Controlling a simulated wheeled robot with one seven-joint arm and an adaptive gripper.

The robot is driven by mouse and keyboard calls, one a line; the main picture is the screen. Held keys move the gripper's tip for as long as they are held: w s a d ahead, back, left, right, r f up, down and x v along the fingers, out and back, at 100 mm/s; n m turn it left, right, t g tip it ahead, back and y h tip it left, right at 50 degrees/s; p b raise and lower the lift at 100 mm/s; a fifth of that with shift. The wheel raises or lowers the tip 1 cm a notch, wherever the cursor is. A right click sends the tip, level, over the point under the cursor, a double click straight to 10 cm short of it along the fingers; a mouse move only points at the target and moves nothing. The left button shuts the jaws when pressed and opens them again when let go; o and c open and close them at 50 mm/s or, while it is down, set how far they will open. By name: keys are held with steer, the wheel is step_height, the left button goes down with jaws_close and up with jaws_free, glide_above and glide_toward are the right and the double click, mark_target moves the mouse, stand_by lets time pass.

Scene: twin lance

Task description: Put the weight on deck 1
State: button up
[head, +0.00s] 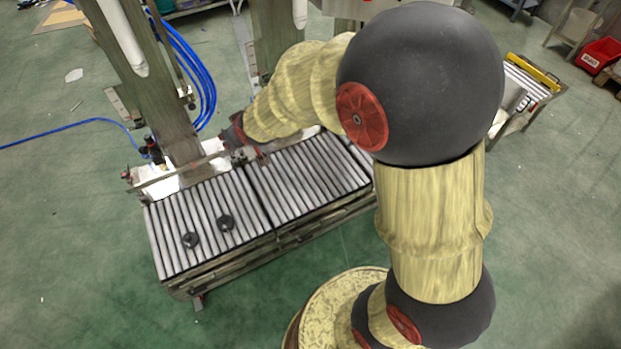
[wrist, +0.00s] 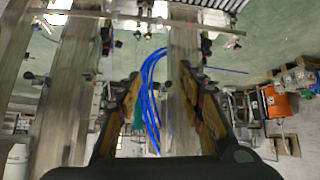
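Two small dark round weights, one (head: 191,240) nearer the left edge and one (head: 226,222) to its right, rest on the left roller deck (head: 170,222). The right roller deck (head: 312,178) beside it looks bare where it shows; my arm covers some of its back edge. No deck number can be read. My gripper (head: 240,152) is behind the decks' far side, near the grey upright, clear of both weights. In the wrist view my gripper (wrist: 160,78) has its two fingers apart, with only background between them. No weight shows in the wrist view.
A grey upright column (head: 160,100) and blue hoses (head: 200,70) stand at the back of the decks. A horizontal bar (head: 180,172) runs along the back of the left deck. Another roller unit (head: 525,85) stands far right. The green floor in front is clear.

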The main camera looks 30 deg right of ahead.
steer(key=s+d+r+m+g, duration=0.15)
steer(key=s+d+r, duration=0.25)
steer(key=s+r, duration=1)
steer(key=s+d+g, duration=0.1)
steer(key=s+g, duration=0.1)
steer(key=s, duration=1.6)
steer(key=shift+s+d+r+h, duration=0.2)
steer(key=shift+s+h, duration=0.15)
steer(key=shift+h, duration=0.05)
